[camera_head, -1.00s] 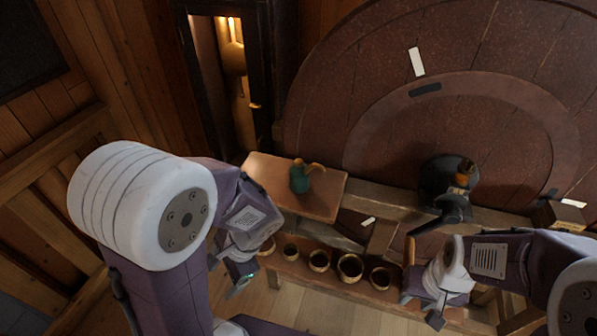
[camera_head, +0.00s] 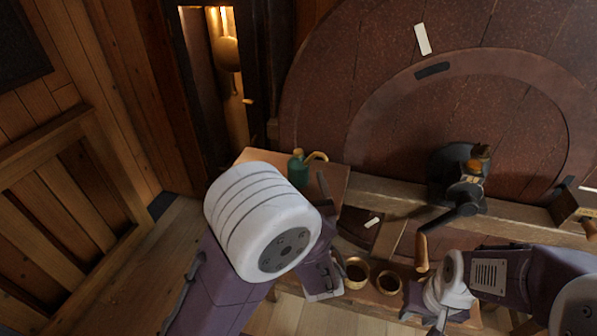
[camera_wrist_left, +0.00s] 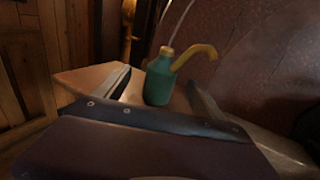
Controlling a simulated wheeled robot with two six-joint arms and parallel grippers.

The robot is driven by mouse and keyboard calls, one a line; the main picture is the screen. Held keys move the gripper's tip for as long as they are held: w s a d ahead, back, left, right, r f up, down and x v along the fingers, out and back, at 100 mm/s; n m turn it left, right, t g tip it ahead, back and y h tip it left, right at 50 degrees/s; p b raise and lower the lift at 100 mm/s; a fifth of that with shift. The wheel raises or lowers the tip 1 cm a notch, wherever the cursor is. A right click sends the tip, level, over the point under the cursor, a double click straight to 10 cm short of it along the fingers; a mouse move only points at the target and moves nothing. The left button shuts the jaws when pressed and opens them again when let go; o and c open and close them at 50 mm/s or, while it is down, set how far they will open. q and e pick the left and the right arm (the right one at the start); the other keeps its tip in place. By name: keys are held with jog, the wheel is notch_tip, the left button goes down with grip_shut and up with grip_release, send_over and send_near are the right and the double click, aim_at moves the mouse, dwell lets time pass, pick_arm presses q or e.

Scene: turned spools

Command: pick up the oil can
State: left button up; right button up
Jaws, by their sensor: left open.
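The oil can (camera_head: 297,172) is a green can with a curved brass spout. It stands upright on the wooden tabletop (camera_head: 247,157), its spout pointing right in the head view. In the left wrist view the oil can (camera_wrist_left: 159,86) is straight ahead, showing between the two fingers. My left gripper (camera_wrist_left: 160,82) is open and empty, its fingers spread to either side of the can in the picture; I cannot tell how far off it is. In the head view my left arm hides most of that gripper. My right gripper (camera_head: 437,322) is low at the bottom right, far from the can.
A large round dark red wheel (camera_head: 330,95) rises behind the table. A black crank (camera_head: 455,211) with a wooden handle stands to the right. Brass-rimmed round pots (camera_head: 390,283) sit on a lower shelf. A tall dark cabinet (camera_head: 172,60) stands behind left.

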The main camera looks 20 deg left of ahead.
aim_at(300, 172)
pick_arm(q)
jog(key=shift+x, duration=1.2)
jog(key=x, duration=0.3)
jog(key=p+x, duration=0.1)
jog(key=x, duration=0.1)
jog(key=shift+w+d+f, duration=0.15)
jog(key=shift+d+f, duration=0.05)
jog(key=shift+f, duration=0.2)
jog(key=shift+c, duration=0.7)
jog(key=shift+r, duration=0.1)
jog(key=c, duration=1.3)
jog(key=shift+r, duration=0.1)
